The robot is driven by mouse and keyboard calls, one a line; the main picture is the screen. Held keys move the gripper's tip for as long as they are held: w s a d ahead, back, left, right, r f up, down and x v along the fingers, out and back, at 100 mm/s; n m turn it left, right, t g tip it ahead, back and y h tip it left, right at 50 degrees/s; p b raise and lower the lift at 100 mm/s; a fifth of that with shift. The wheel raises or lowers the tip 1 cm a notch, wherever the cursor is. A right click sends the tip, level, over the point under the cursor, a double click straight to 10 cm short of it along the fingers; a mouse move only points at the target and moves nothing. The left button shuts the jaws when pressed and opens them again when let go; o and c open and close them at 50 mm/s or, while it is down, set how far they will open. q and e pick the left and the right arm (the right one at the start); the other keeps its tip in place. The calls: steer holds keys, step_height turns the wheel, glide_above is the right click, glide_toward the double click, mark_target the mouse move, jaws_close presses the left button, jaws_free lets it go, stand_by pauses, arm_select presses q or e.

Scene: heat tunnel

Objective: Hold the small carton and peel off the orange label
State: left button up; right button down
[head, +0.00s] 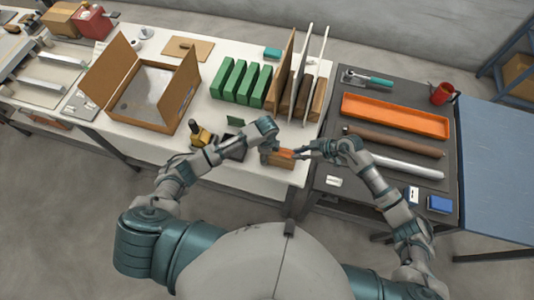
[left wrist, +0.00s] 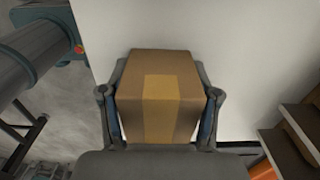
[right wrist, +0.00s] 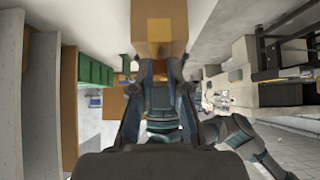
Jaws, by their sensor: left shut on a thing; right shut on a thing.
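The small brown carton (head: 283,163) is near the front edge of the white table, between my two grippers. My left gripper (head: 268,151) is shut on it; in the left wrist view the carton (left wrist: 130,82) sits between both fingers, with a tan strip down its near face. The orange label (head: 286,153) shows on the carton's upper side. My right gripper (head: 300,153) reaches it from the right and is shut at the label's edge. In the right wrist view the carton (right wrist: 145,12) is just beyond the fingertips; the exact grip is hard to see.
An open cardboard box (head: 188,95) and green blocks (head: 240,83) stand behind on the white table. Upright boards (head: 300,75) stand in a wooden rack close behind the carton. The dark table at right holds an orange tray (head: 395,116), rods and a red mug (head: 443,94).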

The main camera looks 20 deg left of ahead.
arm_select(q)
steer(key=shift+s+f, duration=0.1)
steer(key=shift+f, duration=0.05)
arm_select(e)
steer(key=d, duration=0.1)
steer(key=d+r, duration=0.1)
steer(key=d, duration=0.1)
steer(key=shift+d, duration=0.15)
stand_by(0.3)
steer(key=shift+d+r, duration=0.25)
steer(key=shift+r, duration=0.5)
steer(key=shift+d+r, duration=0.2)
steer(key=shift+r, duration=0.55)
steer(key=shift+r, duration=2.5)
arm_select(q)
steer(key=o, duration=1.2)
